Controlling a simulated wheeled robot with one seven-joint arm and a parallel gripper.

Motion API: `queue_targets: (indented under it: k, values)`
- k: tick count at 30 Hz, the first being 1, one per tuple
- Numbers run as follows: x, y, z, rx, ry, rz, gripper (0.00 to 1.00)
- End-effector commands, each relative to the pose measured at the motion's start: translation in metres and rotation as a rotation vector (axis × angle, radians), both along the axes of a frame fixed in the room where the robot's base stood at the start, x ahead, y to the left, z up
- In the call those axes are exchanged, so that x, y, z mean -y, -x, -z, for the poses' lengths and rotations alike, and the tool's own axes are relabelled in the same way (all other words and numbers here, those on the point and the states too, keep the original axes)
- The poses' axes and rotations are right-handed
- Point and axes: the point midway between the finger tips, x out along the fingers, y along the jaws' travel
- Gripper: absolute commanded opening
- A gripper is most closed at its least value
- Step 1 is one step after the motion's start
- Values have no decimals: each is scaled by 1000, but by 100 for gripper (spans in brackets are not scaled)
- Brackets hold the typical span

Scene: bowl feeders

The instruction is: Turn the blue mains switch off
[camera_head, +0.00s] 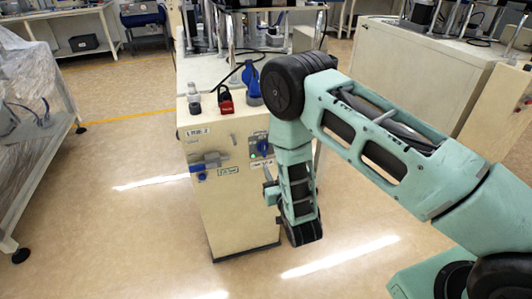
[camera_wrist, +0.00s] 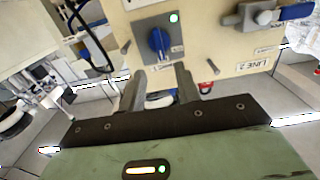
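The blue mains switch (camera_head: 263,146) is a rotary knob on a grey plate on the front of a beige cabinet. In the wrist view the knob (camera_wrist: 158,40) is just beyond my fingertips, its grip roughly up and down the picture. A green lamp (camera_wrist: 173,17) beside it is lit. My gripper (camera_wrist: 159,70) is open, with two grey fingers apart and nothing between them. The fingers point at the panel and appear clear of the knob. In the head view my gripper (camera_head: 268,178) is small and partly hidden by my arm, close to the cabinet front.
A grey fitting with a blue handle (camera_head: 200,172) is on the same panel, left of the switch. A red item (camera_head: 225,100) and a blue one (camera_head: 252,84) stand on the cabinet top. A plastic-covered bench (camera_head: 30,110) is at left. Open floor (camera_head: 120,215) lies between.

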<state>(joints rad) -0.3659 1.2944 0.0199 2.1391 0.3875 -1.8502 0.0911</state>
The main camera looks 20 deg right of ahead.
Motion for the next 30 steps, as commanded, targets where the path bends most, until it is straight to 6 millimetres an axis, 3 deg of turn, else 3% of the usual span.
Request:
queue_targets:
  k: [6, 12, 18, 26, 27, 30]
  values:
    - [0, -46, -1, 3, -2, 0, 33]
    - [0, -77, 0, 2, 0, 1, 33]
    - [0, -90, 0, -1, 0, -1, 33]
    - [0, -91, 0, -1, 0, -1, 33]
    - [0, -91, 0, -1, 0, -1, 30]
    - [0, -91, 0, -1, 0, -1, 2]
